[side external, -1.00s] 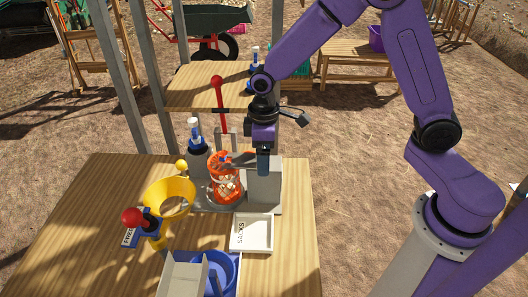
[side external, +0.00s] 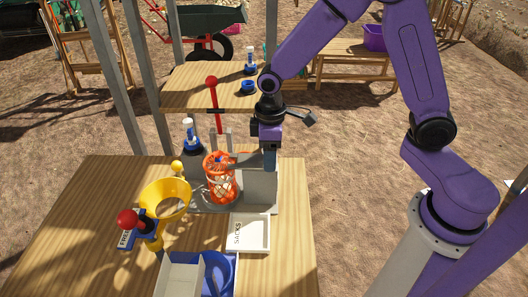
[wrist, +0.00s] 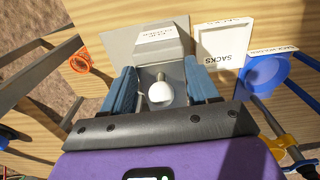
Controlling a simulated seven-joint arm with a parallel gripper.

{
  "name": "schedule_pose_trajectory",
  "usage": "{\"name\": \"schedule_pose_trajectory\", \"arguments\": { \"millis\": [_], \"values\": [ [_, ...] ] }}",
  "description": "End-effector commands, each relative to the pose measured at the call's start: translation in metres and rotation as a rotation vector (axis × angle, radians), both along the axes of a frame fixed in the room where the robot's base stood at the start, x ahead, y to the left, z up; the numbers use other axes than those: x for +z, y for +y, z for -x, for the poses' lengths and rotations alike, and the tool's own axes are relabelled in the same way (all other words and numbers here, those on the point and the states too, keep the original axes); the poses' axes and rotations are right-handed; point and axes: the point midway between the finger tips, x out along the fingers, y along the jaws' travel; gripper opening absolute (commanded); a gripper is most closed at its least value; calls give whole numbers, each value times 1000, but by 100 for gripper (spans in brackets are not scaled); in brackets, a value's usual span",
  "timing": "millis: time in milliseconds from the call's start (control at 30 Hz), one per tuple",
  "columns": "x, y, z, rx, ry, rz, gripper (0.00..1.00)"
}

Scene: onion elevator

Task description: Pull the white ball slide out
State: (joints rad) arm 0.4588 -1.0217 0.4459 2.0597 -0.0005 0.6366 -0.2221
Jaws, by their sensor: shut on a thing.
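A white ball (wrist: 160,93) shows in the wrist view on a grey slide piece beside a labelled grey plate (wrist: 150,42). My gripper (side external: 269,163) is shut on the white ball slide, with its blue fingers on either side of the ball. In the side view the fingers point down at the grey housing (side external: 262,188), right of the orange net basket (side external: 220,178). The ball itself is hidden there behind my fingers and the housing.
A white SACKS tray (side external: 250,234) lies in front of the housing. A tall red-topped lever (side external: 212,82) rises behind the basket. The table's right strip is clear.

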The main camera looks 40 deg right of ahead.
Motion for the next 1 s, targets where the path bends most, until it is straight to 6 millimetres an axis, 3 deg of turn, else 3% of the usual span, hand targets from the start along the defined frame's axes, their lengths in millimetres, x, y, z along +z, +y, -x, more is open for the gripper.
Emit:
{"name": "schedule_pose_trajectory", "arguments": {
  "millis": [800, 833, 900, 1000],
  "values": [
    [1, -18, 20, 2, 1, -1, 28],
    [1, -19, 20, 2, 1, -1, 63],
    [1, -19, 20, 2, 1, -1, 85],
    [1, -19, 20, 1, 1, -1, 89]
  ]
}}
